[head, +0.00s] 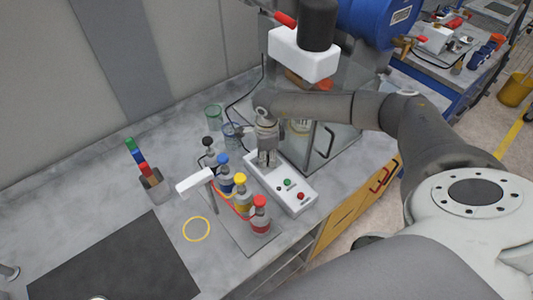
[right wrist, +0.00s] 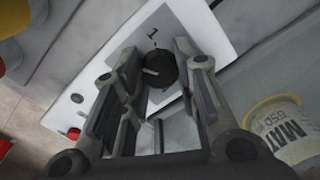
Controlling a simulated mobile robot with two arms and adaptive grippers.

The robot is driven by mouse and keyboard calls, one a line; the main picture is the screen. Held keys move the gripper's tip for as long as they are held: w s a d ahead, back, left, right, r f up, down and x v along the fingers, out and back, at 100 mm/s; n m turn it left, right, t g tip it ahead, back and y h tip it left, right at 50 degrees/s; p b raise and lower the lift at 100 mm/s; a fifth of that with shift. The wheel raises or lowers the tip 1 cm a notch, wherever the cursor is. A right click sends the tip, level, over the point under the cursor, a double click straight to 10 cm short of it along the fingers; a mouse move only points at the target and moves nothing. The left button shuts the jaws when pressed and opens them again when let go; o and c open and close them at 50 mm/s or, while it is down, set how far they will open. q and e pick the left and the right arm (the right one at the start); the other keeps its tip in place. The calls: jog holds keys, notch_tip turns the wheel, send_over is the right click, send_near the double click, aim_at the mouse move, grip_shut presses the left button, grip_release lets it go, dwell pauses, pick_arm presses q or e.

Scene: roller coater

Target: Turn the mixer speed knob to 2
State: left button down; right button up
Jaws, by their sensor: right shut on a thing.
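The mixer's white control box (head: 300,193) stands on the bench in the head view, with a green and a red button on its near part. My right gripper (head: 267,160) reaches down onto the box's far end and hides the knob there. In the right wrist view, the black speed knob (right wrist: 160,69) sits between the fingers of my right gripper (right wrist: 156,62), which is shut on it. A printed "1" shows on the white panel (right wrist: 180,22) just beyond the knob. Other numbers are not visible, and the knob's exact setting cannot be told. My left gripper is not in view.
Several bottles with coloured caps (head: 241,193) stand left of the box. A white-headed tool (head: 195,180) is near them. A glass-walled enclosure (head: 335,130) is behind and right of the box. A labelled tub (right wrist: 275,125) shows at the right wrist view's right. A dark mat (head: 115,265) lies front left.

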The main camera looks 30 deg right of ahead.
jog(key=m+b, duration=0.3)
jog(key=m, duration=0.2)
jog(key=shift+f, duration=0.15)
jog(key=m+b, duration=0.3)
jog(key=m, duration=0.3)
jog(key=shift+m, duration=0.3)
jog(key=m+b, duration=0.2)
jog(key=m, duration=0.4)
jog(key=shift+w+g+b, duration=0.1)
jog(key=shift+g+b, duration=0.2)
jog(key=shift+b, duration=0.05)
jog(key=m, duration=0.3)
jog(key=m+b, duration=0.1)
jog(key=m, duration=0.1)
jog(key=shift+r+m, duration=0.2)
jog(key=shift+m, duration=0.2)
jog(key=o, duration=1.1)
jog(key=shift+c, duration=0.2)
